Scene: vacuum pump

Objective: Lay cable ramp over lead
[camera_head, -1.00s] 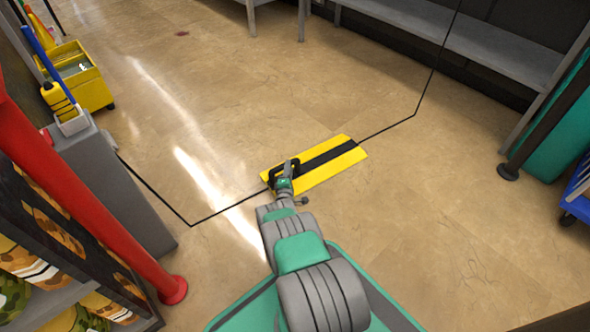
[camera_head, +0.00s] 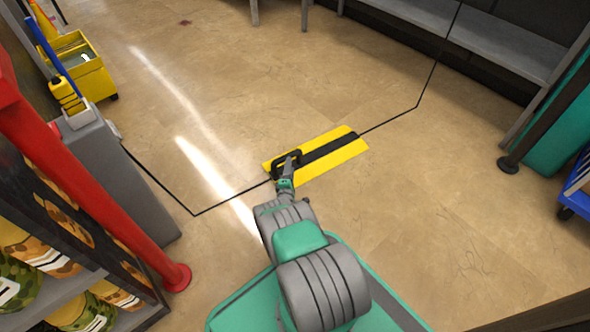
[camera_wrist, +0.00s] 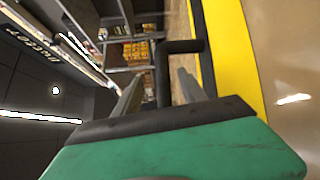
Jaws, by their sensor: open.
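The cable ramp is a flat yellow slab (camera_head: 345,153) with a black strip along its middle, and it lies on the floor in the head view. The thin black lead (camera_head: 158,184) reaches its left end and emerges from its right end, in line with the strip; the stretch between is hidden. A black handle (camera_head: 279,161) stands up at the ramp's left end. My gripper (camera_head: 291,167) is open at this handle. In the wrist view, the handle (camera_wrist: 184,47) shows at the open fingers (camera_wrist: 162,88), with the ramp's yellow edge (camera_wrist: 236,50) to the right. Contact cannot be told.
A grey box (camera_head: 125,180) and a red post (camera_head: 95,190) stand at the left, near a shelf of bags. A yellow mop bucket (camera_head: 88,75) is at the upper left. A blue cart (camera_head: 577,195) is at the right edge. Floor around the ramp is clear.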

